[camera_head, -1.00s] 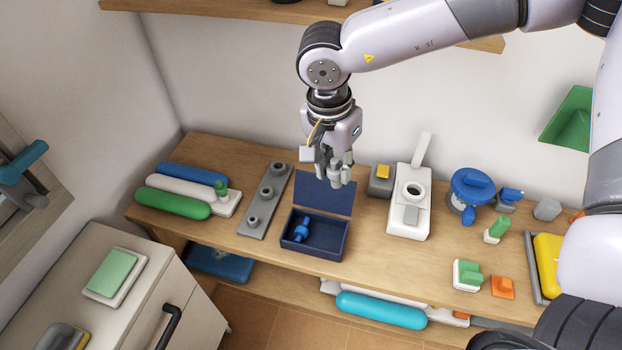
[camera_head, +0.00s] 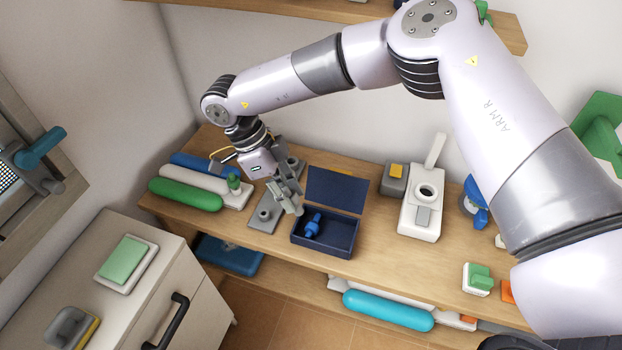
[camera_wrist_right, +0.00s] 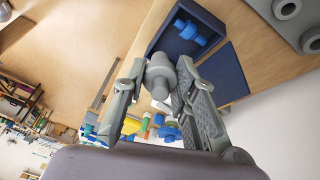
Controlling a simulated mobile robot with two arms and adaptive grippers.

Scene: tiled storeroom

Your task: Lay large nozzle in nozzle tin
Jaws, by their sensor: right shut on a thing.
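The nozzle tin (camera_head: 345,237) is a dark blue open box on the bench, its lid (camera_head: 336,192) raised at the back. A small blue nozzle (camera_head: 312,226) lies in its left part, also seen in the right wrist view (camera_wrist_right: 190,32). My right gripper (camera_head: 288,196) is shut on a grey stepped nozzle (camera_wrist_right: 160,76). In the head view it is tilted by the tin's left back corner, seemingly above it; the exact height is unclear. The wrist view shows the nozzle between both fingers, apart from the tin. My left gripper is not in view.
A grey holder strip (camera_head: 264,217) with round sockets is left of the tin, partly hidden by my gripper. Green (camera_head: 186,194) and white rolls lie further left. A white device (camera_head: 421,205) stands right of the tin, with bare bench between.

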